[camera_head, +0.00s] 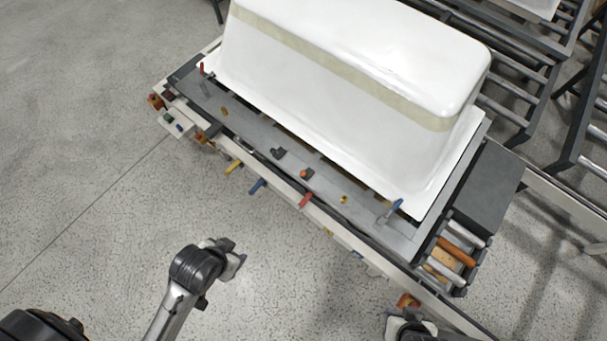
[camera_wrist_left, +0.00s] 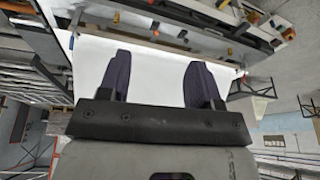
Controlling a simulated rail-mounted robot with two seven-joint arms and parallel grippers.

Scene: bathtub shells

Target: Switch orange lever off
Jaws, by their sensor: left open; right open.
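I cannot tell for sure which one is the orange lever. My left gripper (camera_head: 237,259) is in front of the bench, apart from the levers. In the left wrist view its two dark fingers (camera_wrist_left: 158,78) are spread with nothing between them. My right gripper (camera_head: 403,323) is at the bottom edge, partly cut off, near the bench's right end.
A large white bathtub shell (camera_head: 340,75) lies upside down on the bench (camera_head: 225,100). A blue upright lever (camera_head: 396,207) and a red one (camera_head: 201,68) stand near its corners. Roller conveyors (camera_head: 505,110) stand at right. The floor in front of the bench is clear.

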